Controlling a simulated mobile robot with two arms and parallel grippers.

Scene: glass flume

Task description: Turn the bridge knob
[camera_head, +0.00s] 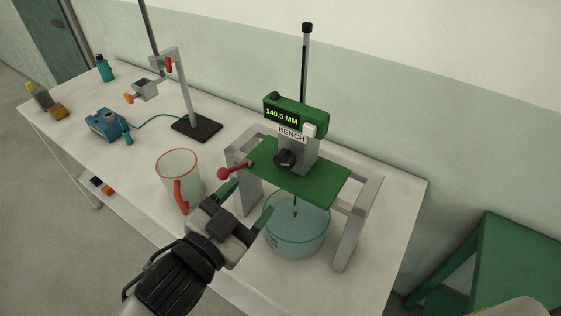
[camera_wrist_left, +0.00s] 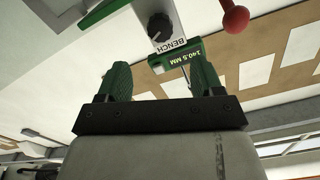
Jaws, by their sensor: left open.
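A green bridge plate (camera_head: 322,186) on grey legs carries a grey block marked BENCH with a black knob (camera_head: 284,159) on its front. In the left wrist view the knob (camera_wrist_left: 160,27) shows a pale pointer mark and lies beyond the fingertips. My left gripper (camera_head: 246,203) is open and empty, in front of the bridge and lower than the knob, apart from it. Its two green fingers (camera_wrist_left: 160,66) are spread in the wrist view. A green display (camera_head: 283,114) above the block reads 140.5 MM. My right gripper is not in view.
A red ball-ended lever (camera_head: 223,173) sticks out left of the bridge. A glass bowl (camera_head: 297,232) stands under the plate, with a thin rod tip above it. A red-rimmed jug (camera_head: 179,172) stands left of my gripper. A clamp stand (camera_head: 196,128) and blue device (camera_head: 104,124) are farther left.

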